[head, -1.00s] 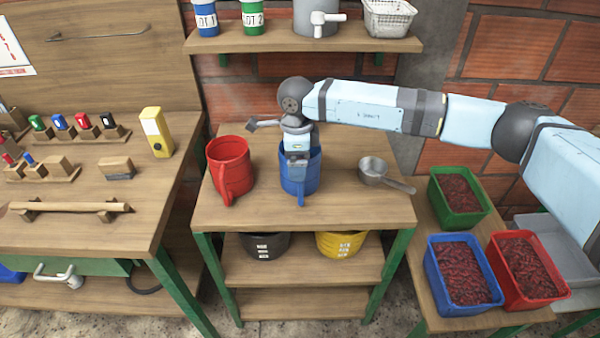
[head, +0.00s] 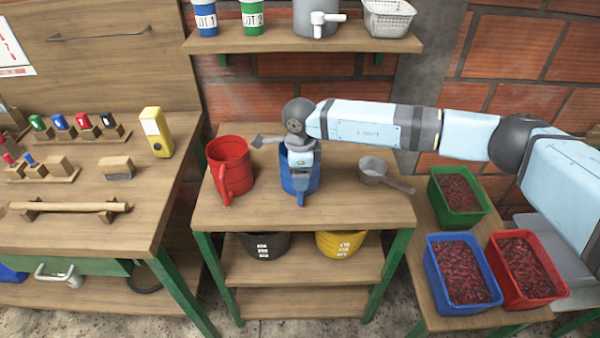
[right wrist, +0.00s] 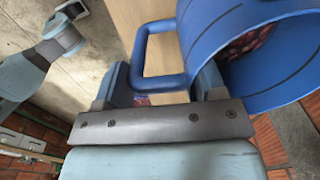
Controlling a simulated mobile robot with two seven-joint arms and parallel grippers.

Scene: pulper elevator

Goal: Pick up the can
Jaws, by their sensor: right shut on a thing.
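A blue can (head: 314,180) with a side handle stands on the middle table. My right gripper (head: 300,186) is over its near side, at the handle, and hides part of the can. In the right wrist view the blue can (right wrist: 250,60) is at the upper right, with dark red cherries visible inside. Its handle (right wrist: 160,82) runs between the fingers of my right gripper (right wrist: 162,88), which is shut on it. A red can (head: 230,165) with a handle stands apart to the left of the blue one.
A metal scoop (head: 375,170) lies right of the blue can. Green (head: 455,197), blue (head: 462,275) and red (head: 525,270) bins of cherries stand on the right table. A shelf (head: 300,45) hangs above. Black (head: 263,245) and yellow (head: 340,243) buckets sit below.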

